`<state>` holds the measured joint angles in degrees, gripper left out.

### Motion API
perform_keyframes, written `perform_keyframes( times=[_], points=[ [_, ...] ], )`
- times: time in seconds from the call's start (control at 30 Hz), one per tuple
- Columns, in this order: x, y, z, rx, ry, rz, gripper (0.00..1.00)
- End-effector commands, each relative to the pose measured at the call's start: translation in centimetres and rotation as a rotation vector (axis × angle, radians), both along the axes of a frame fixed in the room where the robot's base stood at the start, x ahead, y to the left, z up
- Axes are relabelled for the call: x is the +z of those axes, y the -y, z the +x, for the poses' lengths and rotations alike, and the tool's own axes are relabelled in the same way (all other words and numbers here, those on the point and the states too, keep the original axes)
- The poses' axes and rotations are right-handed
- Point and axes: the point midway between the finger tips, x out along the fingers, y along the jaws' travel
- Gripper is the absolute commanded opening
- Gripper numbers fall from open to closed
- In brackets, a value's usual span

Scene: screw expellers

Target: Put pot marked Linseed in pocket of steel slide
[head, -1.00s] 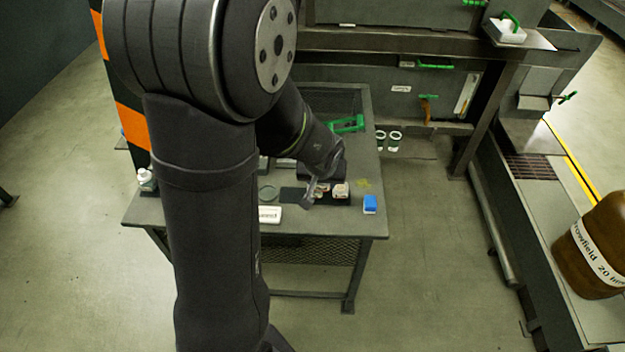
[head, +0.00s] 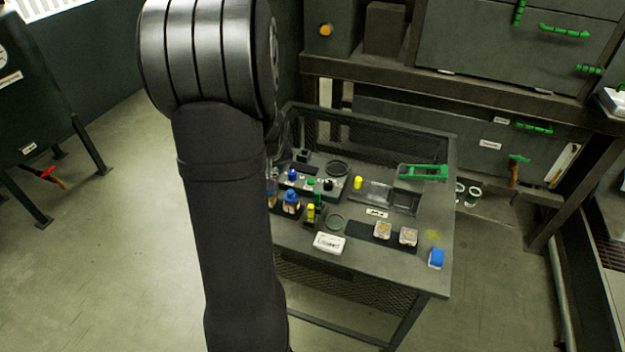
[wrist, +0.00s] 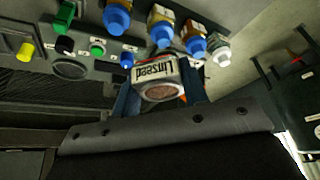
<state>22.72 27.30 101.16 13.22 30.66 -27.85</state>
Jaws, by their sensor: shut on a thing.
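In the wrist view my gripper (wrist: 160,96) is shut on a small white-banded pot marked Linseed (wrist: 158,72). The label reads upside down and brown contents show at the round end facing the camera. In the head view my arm hides the gripper and this pot. A flat grey metal piece with a dark rectangular recess, perhaps the steel slide (head: 374,192), lies on the bench behind a small label. The recess (head: 405,201) looks empty. Two similar pots, a left one (head: 383,230) and a right one (head: 408,236), stand on a dark strip.
Blue-capped bottles (head: 291,203) and a yellow bottle (head: 311,213) stand near my arm. A button panel (head: 312,184) is behind them.

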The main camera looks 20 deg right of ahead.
Motion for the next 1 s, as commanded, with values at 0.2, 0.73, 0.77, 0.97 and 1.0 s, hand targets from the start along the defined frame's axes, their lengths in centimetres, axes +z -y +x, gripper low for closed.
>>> perform_keyframes(
  times=[0.2,0.73,0.77,0.97,1.0],
  points=[
    [0.8,-6.5,3.5,0.108,0.001,-0.001,0.13],
    [-0.4,-4.7,7.1,-0.254,0.000,-0.001,0.13],
    [-0.5,-4.0,7.2,-0.290,0.000,-0.003,0.13],
    [-1.5,1.3,7.2,-0.570,-0.001,-0.003,0.13],
    [-1.6,2.5,7.1,-0.631,0.000,-0.002,0.13]
  ],
)
